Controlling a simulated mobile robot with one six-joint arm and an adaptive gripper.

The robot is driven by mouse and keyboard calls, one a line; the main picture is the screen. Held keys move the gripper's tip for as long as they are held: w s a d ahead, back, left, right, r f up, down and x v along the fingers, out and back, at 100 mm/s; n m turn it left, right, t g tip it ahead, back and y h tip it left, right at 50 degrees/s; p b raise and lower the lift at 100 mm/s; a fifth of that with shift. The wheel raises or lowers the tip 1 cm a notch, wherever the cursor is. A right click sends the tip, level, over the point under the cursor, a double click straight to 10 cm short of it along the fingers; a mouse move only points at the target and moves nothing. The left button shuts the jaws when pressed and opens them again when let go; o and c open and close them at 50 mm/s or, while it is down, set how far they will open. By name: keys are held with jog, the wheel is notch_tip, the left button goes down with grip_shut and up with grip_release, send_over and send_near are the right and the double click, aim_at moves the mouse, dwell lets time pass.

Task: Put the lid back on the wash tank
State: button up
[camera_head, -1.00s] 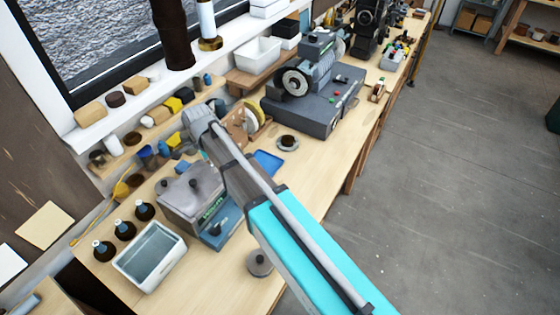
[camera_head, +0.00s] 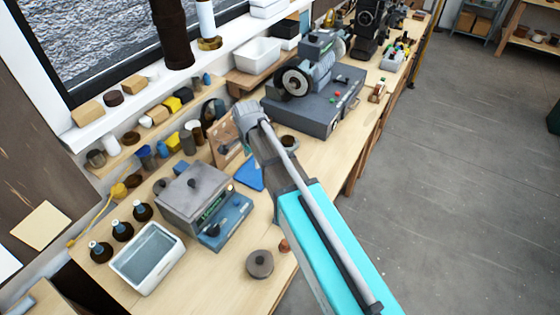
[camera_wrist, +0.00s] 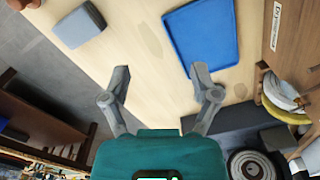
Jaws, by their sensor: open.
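A grey box-shaped tank (camera_head: 218,222) with a blue front panel stands on the bench in the head view. A flat grey lid (camera_head: 190,193) with a small dark knob covers its top. I take this for the wash tank. A round grey disc (camera_head: 260,265) with a dark knob lies on the bench right of it. My gripper (camera_wrist: 162,80) is open and empty in the wrist view, over bare bench beside a blue tray (camera_wrist: 203,38). In the head view my arm hides the fingers.
A white basin (camera_head: 147,258) and several dark bottles (camera_head: 122,232) stand left of the tank. A grey machine (camera_head: 310,95) stands farther along the bench. A wooden board (camera_head: 226,148) stands behind my arm. Bare bench lies near the round disc.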

jog(key=d+f+b, duration=0.1)
jog(key=d, duration=0.8)
jog(key=shift+d+f, duration=0.15)
jog(key=shift+d, duration=0.05)
jog(key=shift+w, duration=0.1)
jog(key=s+d+f+n+b, duration=0.5)
jog(key=s+d+n, duration=0.6)
jog(key=s+d, duration=0.1)
jog(key=shift+s+d, duration=0.15)
jog(key=shift+d, duration=0.55)
